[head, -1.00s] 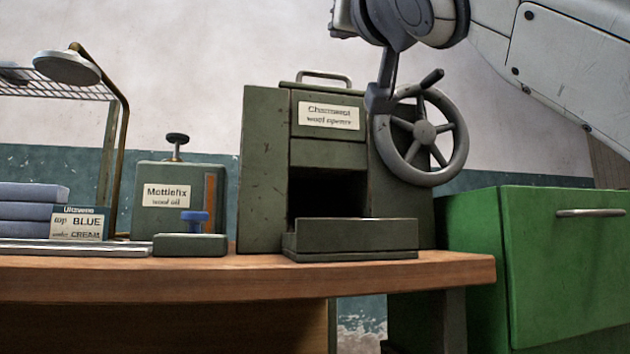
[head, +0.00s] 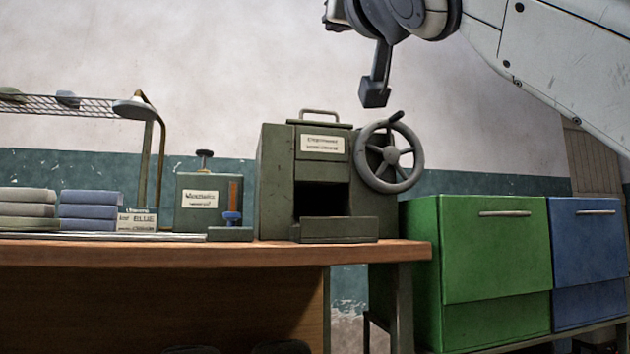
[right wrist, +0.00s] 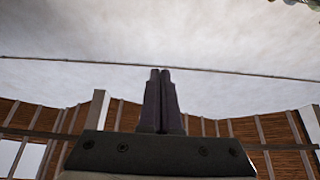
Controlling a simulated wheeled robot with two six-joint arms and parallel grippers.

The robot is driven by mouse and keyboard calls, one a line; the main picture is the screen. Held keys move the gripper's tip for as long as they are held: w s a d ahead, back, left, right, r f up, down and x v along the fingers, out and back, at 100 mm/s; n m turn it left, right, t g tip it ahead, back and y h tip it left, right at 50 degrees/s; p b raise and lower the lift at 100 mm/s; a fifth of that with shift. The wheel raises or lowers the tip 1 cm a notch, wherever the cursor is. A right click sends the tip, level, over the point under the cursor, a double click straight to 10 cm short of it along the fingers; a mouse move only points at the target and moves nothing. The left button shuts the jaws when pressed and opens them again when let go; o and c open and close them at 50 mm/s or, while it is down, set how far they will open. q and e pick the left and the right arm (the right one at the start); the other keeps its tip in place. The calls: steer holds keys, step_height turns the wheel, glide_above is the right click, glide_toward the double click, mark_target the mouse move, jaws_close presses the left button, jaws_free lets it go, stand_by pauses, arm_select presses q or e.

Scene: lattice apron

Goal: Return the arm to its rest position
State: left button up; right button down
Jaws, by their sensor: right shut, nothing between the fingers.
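My right arm (head: 545,65) comes in from the upper right in the head view. Its gripper (head: 374,98) hangs in the air above the bench, above and left of the handwheel, apart from it. In the right wrist view the two dark fingers of the right gripper (right wrist: 160,75) lie together with nothing between them. My left gripper is not in view.
A green wool opener (head: 275,185) with a handwheel (head: 418,160) stands on the wooden bench (head: 150,252). Left of it are a wool oil box (head: 185,215), folded blue cloths (head: 90,197) and a wire rack (head: 70,104). Green (head: 490,255) and blue (head: 590,255) bins stand right.

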steer(key=w+a+f+n+g+p, duration=0.1)
steer(key=w+a+f+g+p, duration=0.2)
steer(key=f, duration=0.5)
steer(key=w+a+f+n+g+p, duration=0.25)
steer(key=f+g+p, duration=0.2)
steer(key=f, duration=0.35)
steer(key=w+a+f+n+g+p, duration=0.1)
steer(key=w+a+f+g+p, duration=0.15)
steer(key=a+f+p, duration=0.35)
steer(key=s+d+f+g+h+p, duration=0.2)
steer(key=s+d+f+g+p, duration=0.15)
steer(key=f, duration=0.55)
steer(key=s+d+f+g+h+p, duration=0.1)
steer(key=s+d+f+g+p, duration=0.15)
steer(key=s+f, duration=0.45)
steer(key=s+d+f+g+h+p, duration=0.2)
steer(key=s+d+f+g+p, duration=0.4)
steer(key=s+f, duration=0.5)
arm_select(q)
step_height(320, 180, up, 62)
steer(key=p, duration=3.6)
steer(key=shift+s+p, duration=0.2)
steer(key=shift+p, duration=0.15)
arm_select(e)
step_height(320, 180, up, 37)
steer(key=s+d+g, duration=0.1)
steer(key=s, duration=0.1)
